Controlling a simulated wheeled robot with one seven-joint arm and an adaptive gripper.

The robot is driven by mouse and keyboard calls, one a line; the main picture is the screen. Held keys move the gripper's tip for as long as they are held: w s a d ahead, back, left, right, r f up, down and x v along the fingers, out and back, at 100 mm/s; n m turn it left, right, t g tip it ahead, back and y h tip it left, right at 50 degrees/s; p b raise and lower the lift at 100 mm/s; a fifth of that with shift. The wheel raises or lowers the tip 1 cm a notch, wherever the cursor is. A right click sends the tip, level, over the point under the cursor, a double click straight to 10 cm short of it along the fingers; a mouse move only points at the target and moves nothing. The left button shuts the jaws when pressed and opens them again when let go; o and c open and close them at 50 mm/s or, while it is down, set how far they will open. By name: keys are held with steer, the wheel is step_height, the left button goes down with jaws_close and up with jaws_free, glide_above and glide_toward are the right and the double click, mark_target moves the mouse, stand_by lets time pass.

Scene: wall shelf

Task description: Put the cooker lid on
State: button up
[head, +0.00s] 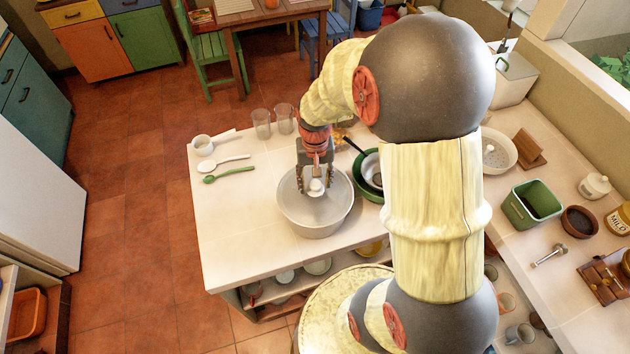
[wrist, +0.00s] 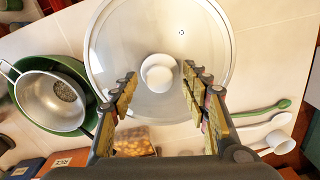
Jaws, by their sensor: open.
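The round, pale, see-through lid (wrist: 120,45) with a white knob (wrist: 158,73) fills the top middle of the wrist view. In the head view the knob (head: 316,187) shows over a wide grey metal pot (head: 312,231) on the white counter. The lid appears to lie across the pot's top, but I cannot tell how it sits on the rim. My gripper (wrist: 160,92) is open, with its fingers on either side of the knob and a gap to each; it also shows in the head view (head: 316,186). The pot's far side is partly hidden by my gripper.
A green bowl (head: 357,181) with a metal strainer (head: 372,170) stands close right of the pot, partly behind my arm. Two glasses (head: 262,124) stand behind. White and green spoons (head: 229,174) and a white cup (head: 203,145) lie left. The counter's front left is clear.

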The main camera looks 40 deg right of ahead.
step_height(320, 180, up, 12)
stand_by(0.4)
steer(key=shift+f, duration=0.1)
stand_by(0.8)
steer(key=s+a+r+n+t+b, duration=0.1)
steer(key=s+a+n+t+b, duration=0.4)
steer(key=s+a+b, duration=0.7)
steer(key=shift+s+r+n+t, duration=0.2)
steer(key=shift+s+n+t, duration=0.1)
steer(key=shift+n, duration=0.1)
steer(key=shift+a, duration=0.1)
